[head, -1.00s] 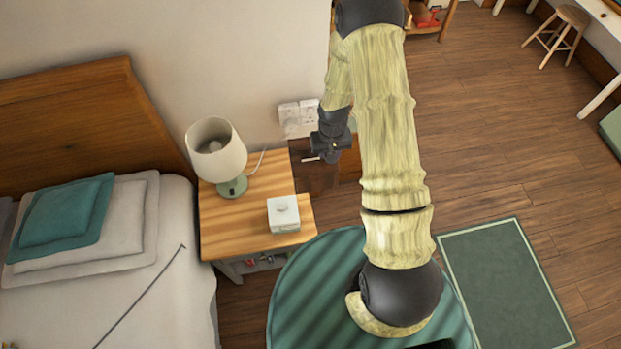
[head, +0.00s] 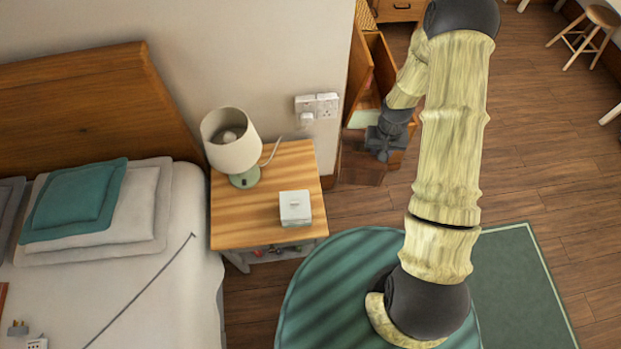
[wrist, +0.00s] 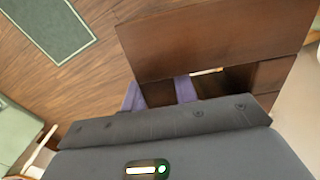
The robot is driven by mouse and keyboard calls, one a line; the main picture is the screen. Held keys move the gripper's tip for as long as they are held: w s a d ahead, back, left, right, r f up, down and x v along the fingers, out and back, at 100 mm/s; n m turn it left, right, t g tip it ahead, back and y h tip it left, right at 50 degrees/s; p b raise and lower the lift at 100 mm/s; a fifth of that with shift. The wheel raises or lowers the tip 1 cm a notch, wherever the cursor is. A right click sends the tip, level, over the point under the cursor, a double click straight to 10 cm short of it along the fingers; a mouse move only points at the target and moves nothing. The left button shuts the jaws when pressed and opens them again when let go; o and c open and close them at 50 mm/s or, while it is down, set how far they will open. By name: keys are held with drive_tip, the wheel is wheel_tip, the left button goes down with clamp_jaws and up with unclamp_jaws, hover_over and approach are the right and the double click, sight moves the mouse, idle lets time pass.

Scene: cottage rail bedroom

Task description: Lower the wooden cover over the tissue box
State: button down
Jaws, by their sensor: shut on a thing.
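The white tissue box (head: 295,209), with a tissue tuft on top, stands on the wooden nightstand (head: 240,232). My gripper (head: 380,153) is to the right of the nightstand and is shut on the dark brown wooden cover (head: 362,169). The cover hangs beside the nightstand's right edge, apart from the tissue box. In the wrist view the cover (wrist: 210,40) fills the upper right, with my gripper's purple fingers (wrist: 160,94) at its near edge. The exact grip contact is partly hidden.
A lamp (head: 232,145) stands at the nightstand's back left, its cord running to the wall sockets (head: 316,105). The bed (head: 130,265) is on the left. A wooden cabinet (head: 376,70) stands behind my gripper. Open floor and a green rug (head: 515,285) lie to the right.

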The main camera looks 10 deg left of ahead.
drive_tip(key=s+a+f+b, duration=0.2)
drive_tip(key=a+f+b, duration=0.1)
drive_tip(key=a+b, duration=0.2)
drive_tip(key=s+a+f+n+b, duration=0.1)
drive_tip(key=s+a+f+b, duration=0.1)
drive_tip(key=a+b, duration=0.3)
drive_tip(key=s+a+f+n+b, duration=0.1)
drive_tip(key=s+a+f+b, duration=0.1)
drive_tip(key=a+b, duration=0.4)
drive_tip(key=a+f, duration=0.1)
drive_tip(key=a, duration=0.3)
drive_tip(key=shift+s+a+f, duration=0.2)
drive_tip(key=shift+a+f, duration=0.15)
drive_tip(key=shift+f, duration=0.05)
drive_tip(key=shift+f+b, duration=2.85)
drive_tip(key=shift+f, duration=1.3)
drive_tip(key=shift+s+f+b, duration=0.1)
drive_tip(key=shift+f+b, duration=1.7)
drive_tip(key=shift+f, duration=1.05)
